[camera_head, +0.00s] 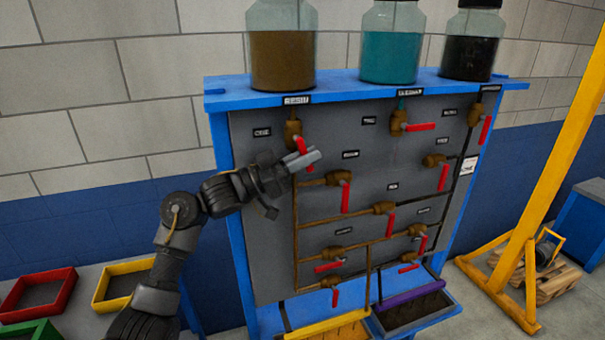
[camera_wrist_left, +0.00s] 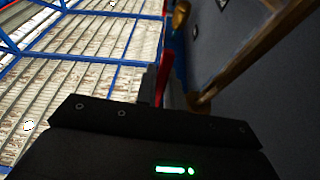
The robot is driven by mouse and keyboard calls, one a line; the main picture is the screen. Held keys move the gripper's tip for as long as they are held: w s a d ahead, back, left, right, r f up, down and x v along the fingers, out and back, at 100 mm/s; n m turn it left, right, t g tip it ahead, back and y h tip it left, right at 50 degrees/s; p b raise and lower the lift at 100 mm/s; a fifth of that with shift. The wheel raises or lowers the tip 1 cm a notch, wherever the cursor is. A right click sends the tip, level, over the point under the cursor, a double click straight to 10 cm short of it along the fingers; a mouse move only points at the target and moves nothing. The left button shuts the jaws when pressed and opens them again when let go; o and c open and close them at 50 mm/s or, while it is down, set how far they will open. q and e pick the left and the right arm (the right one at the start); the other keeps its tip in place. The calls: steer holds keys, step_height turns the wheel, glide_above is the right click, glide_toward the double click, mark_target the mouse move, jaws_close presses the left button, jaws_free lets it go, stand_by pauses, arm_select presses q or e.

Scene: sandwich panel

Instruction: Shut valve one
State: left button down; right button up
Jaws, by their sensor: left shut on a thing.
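The top left valve (camera_head: 293,130) is a brass body on the grey panel under the brown jar, with a small label beside it that I cannot read surely. Its red handle (camera_head: 301,146) points down and slightly right, roughly along the vertical pipe. My left gripper (camera_head: 305,160) is shut on this red handle, and its fingers hide the handle's lower part. My right gripper is not in view.
Several other red-handled valves sit close by, one (camera_head: 345,195) just below right of my gripper. Jars stand on the blue top shelf (camera_head: 340,83). Coloured trays (camera_head: 123,283) lie lower left. A yellow frame (camera_head: 540,165) stands at right.

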arm_select(q)
steer(key=h+b, duration=0.2)
steer(key=b, duration=0.1)
steer(key=shift+w+d+f+t, duration=0.1)
steer(key=shift+d+t, duration=0.2)
steer(key=shift+d, duration=0.05)
steer(key=shift+d+r+h+b, duration=0.1)
steer(key=shift+r+h+b, duration=0.2)
steer(key=shift+h+b, duration=0.35)
steer(key=c, duration=1.8)
jaws_free()
steer(key=shift+a+f+b, duration=0.3)
steer(key=shift+b, duration=0.15)
steer(key=shift+b+v, duration=2.05)
steer(key=shift+v, duration=2.95)
